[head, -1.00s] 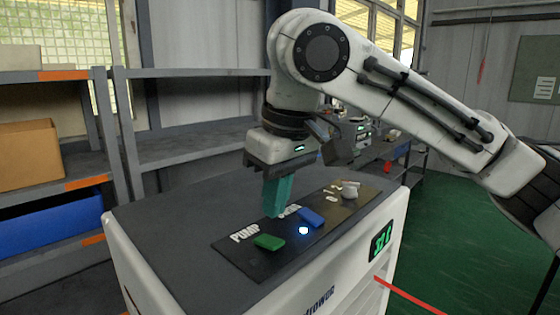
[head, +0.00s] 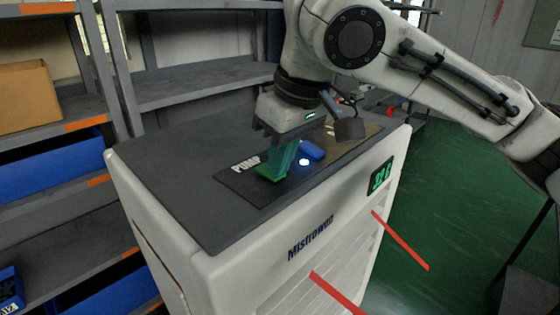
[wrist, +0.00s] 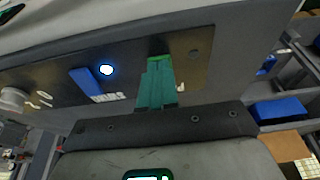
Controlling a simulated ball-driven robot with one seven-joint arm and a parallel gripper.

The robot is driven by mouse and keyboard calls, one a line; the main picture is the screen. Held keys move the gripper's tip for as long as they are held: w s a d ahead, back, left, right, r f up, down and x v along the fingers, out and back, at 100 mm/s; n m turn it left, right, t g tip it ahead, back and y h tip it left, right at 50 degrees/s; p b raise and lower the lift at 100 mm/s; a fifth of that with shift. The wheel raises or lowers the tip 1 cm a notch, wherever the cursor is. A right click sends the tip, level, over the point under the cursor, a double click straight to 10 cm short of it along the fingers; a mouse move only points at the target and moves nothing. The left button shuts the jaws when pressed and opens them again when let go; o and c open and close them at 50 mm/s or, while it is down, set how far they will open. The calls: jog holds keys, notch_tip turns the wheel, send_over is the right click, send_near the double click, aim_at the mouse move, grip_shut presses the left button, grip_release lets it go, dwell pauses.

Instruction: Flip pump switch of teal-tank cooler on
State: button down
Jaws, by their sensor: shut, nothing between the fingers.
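The cooler (head: 175,235) is a white cabinet with a dark grey top. Its black control panel (head: 240,185) carries the word PUMP beside a green switch (head: 264,176). A blue switch (head: 311,149) sits to its right, with a lit white-blue lamp (head: 304,162) nearby. My gripper (head: 272,172) is shut and empty, its teal fingers pointing down, with the tips at the green switch and partly covering it. In the wrist view the fingers (wrist: 155,85) overlap the panel and hide most of the green switch. I cannot tell contact or the switch's position. No teal tank shows.
Grey shelves (head: 200,82) with a cardboard box (head: 27,97) and blue bins (head: 50,168) stand at the left and back. Green floor is open at right.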

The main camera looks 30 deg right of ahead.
jog(key=shift+f, duration=0.1)
jog(key=shift+w+p, duration=0.15)
jog(key=shift+p, duration=0.25)
jog(key=shift+w+a+r+p, duration=0.2)
jog(key=shift+w+r+p, duration=0.15)
jog(key=shift+w, duration=0.2)
jog(key=b+v, duration=0.1)
jog(key=v, duration=0.9)
jog(key=shift+s+r, duration=0.2)
jog(key=shift+r, duration=0.1)
jog(key=shift+d+f, duration=0.1)
jog(key=shift+d, duration=0.05)
